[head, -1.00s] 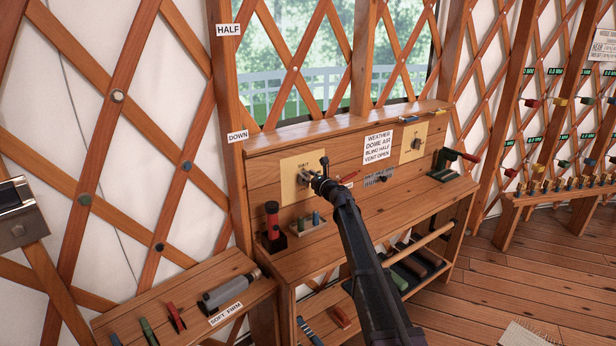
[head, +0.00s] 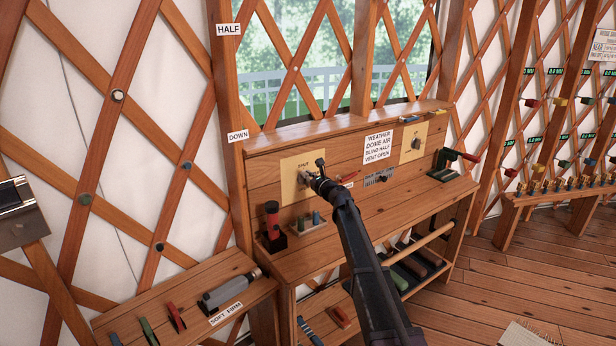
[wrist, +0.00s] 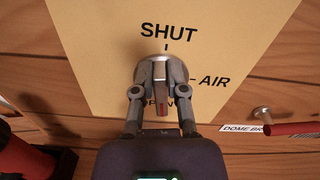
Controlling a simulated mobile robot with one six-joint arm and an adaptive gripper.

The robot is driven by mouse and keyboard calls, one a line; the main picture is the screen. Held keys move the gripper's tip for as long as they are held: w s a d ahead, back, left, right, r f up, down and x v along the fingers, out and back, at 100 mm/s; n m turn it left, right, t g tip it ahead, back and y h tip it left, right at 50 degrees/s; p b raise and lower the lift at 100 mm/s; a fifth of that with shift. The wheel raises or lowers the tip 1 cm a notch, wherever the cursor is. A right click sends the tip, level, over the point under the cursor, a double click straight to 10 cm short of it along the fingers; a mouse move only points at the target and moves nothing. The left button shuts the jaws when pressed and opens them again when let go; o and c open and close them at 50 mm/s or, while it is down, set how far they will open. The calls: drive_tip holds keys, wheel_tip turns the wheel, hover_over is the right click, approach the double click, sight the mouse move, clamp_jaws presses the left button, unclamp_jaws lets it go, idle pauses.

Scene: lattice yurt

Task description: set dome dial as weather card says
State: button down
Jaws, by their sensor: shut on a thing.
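The dome dial is a round grey knob with a raised bar (wrist: 160,75), on a tan plate (wrist: 95,50) lettered SHUT at top and AIR at right. A third word below is mostly hidden. My gripper (wrist: 160,92) is shut on the dial's bar, which stands near vertical in the wrist view with a red mark at its lower end. In the head view my gripper (head: 310,179) meets the tan plate (head: 289,188) on the bench's back board. The white weather card (head: 378,147) reads WEATHER, DOME AIR, BLIND HALF, VENT OPEN.
A second tan plate with a knob (head: 414,143) is to the right. A red-handled lever (head: 467,156) stands at the bench's right end. A red torch-like object (head: 272,220) stands left of my arm. A red handle (wrist: 290,129) lies close right of my gripper.

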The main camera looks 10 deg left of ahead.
drive_tip(key=n, duration=0.4)
drive_tip(key=shift+s+a+f, duration=0.15)
drive_tip(key=shift+s+a, duration=0.1)
drive_tip(key=n, duration=0.2)
drive_tip(key=n+b, duration=0.1)
drive_tip(key=n, duration=0.2)
drive_tip(key=f+n, duration=0.1)
drive_tip(key=n, duration=0.1)
drive_tip(key=shift+s+a+f+n, duration=0.1)
drive_tip(key=shift+s+a+n, duration=0.2)
drive_tip(key=shift+a, duration=0.05)
drive_tip(key=n, duration=0.2)
drive_tip(key=n+b, duration=0.1)
drive_tip(key=n, duration=0.1)
drive_tip(key=shift+a+f, duration=0.1)
drive_tip(key=shift+f, duration=0.25)
drive_tip(key=c, duration=0.7)
unclamp_jaws()
drive_tip(key=shift+s, duration=0.15)
